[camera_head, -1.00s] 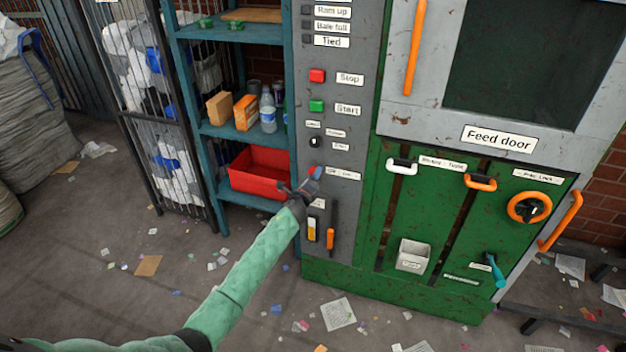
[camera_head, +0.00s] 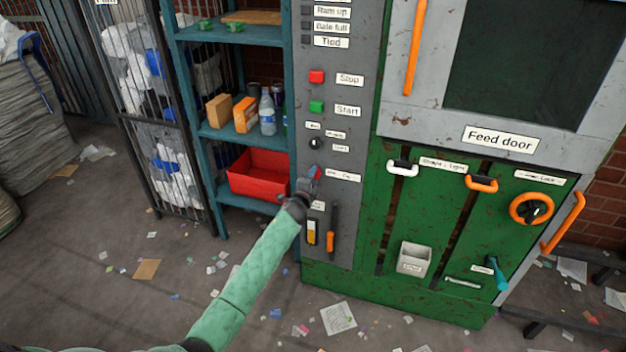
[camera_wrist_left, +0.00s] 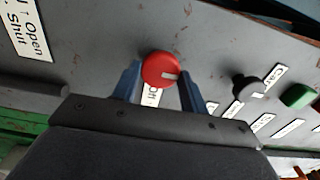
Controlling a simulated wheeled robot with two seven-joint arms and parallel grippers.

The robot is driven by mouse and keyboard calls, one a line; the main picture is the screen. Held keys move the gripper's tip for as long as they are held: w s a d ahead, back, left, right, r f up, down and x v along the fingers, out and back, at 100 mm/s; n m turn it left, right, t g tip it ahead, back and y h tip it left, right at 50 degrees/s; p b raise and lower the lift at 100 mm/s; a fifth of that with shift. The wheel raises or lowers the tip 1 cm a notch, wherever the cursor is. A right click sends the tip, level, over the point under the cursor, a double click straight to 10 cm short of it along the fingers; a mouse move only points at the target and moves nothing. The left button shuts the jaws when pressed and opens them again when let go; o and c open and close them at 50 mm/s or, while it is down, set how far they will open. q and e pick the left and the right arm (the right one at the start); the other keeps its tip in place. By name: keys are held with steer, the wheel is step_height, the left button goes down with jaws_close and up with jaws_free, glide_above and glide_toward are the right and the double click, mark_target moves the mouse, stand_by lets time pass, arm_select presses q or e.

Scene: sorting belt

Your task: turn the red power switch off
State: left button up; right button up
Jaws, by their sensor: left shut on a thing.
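The red power switch (camera_wrist_left: 160,69) is a round red knob with a white mark on the grey panel (camera_wrist_left: 90,60). In the left wrist view its white mark points to the right, and a partly hidden white label (camera_wrist_left: 152,96) sits just below it. My left gripper (camera_wrist_left: 159,84) is shut on the knob, one blue finger on each side. In the head view the left gripper (camera_head: 307,182) is at the panel's lower left, and it largely hides the knob. My right gripper is not in view.
A black knob (camera_wrist_left: 248,86) and a green button (camera_wrist_left: 298,96) sit to the right in the left wrist view. In the head view an orange-handled lever (camera_head: 330,240) is below the gripper. A red bin (camera_head: 258,178) is on the shelf close to its left.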

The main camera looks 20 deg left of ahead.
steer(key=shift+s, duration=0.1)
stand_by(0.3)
arm_select(q)
steer(key=o, duration=1)
steer(key=shift+s+a+b, duration=0.15)
steer(key=shift+s+b, duration=0.6)
steer(key=shift+s, duration=3.15)
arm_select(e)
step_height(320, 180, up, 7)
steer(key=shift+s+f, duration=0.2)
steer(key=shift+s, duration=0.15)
